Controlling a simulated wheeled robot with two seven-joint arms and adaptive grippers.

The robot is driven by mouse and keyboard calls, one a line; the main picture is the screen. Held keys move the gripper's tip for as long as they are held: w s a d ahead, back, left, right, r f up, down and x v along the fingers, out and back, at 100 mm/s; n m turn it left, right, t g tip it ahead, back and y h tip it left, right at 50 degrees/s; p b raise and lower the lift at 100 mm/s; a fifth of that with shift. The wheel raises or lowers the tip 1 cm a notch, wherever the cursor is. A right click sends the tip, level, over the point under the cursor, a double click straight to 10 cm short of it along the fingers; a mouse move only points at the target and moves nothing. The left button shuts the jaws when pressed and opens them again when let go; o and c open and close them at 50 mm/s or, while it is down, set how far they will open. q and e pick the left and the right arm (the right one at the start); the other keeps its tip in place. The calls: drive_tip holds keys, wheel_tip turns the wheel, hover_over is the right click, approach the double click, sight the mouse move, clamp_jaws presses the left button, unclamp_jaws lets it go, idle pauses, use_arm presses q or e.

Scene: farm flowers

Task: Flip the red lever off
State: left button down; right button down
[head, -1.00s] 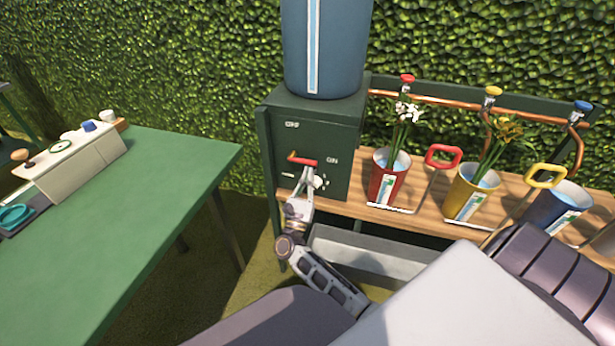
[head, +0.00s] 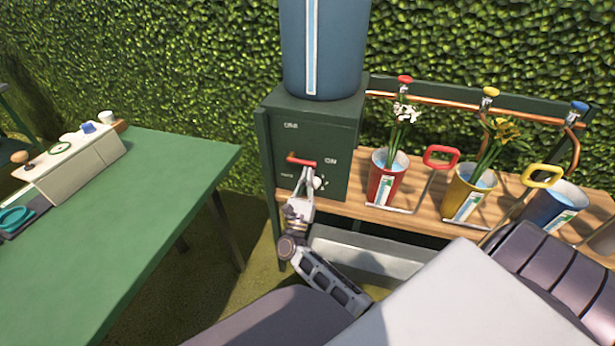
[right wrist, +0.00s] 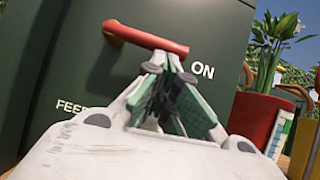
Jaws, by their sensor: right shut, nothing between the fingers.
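The red lever (head: 300,161) is on the front of a dark green box (head: 340,130), between an OFF label at upper left and an ON label at right. Its brass pivot is at the left and its red handle points right toward ON. The lever also shows in the right wrist view (right wrist: 150,38). My right gripper (head: 309,170) is shut and empty, with its fingertips just below the handle's right part. In the right wrist view the fingertips (right wrist: 166,60) look very close to or touching the handle's underside; I cannot tell which. My left gripper is not in view.
A blue tank (head: 325,50) stands on the box. Right of it, a wooden shelf (head: 345,206) holds a red pot (head: 384,187), a yellow pot (head: 466,203) and a blue pot (head: 545,212) under copper pipes. A green table (head: 130,220) is at left.

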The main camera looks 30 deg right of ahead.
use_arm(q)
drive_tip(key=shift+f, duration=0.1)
use_arm(e)
drive_tip(key=shift+r+n+t+y, duration=0.15)
drive_tip(key=shift+n+t+y, duration=0.15)
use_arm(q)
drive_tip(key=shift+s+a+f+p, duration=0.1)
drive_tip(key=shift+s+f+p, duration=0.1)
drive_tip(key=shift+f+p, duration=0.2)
use_arm(e)
drive_tip(key=shift+s+d+n, duration=0.1)
drive_tip(key=shift+n, duration=0.2)
drive_tip(key=shift+r, duration=0.1)
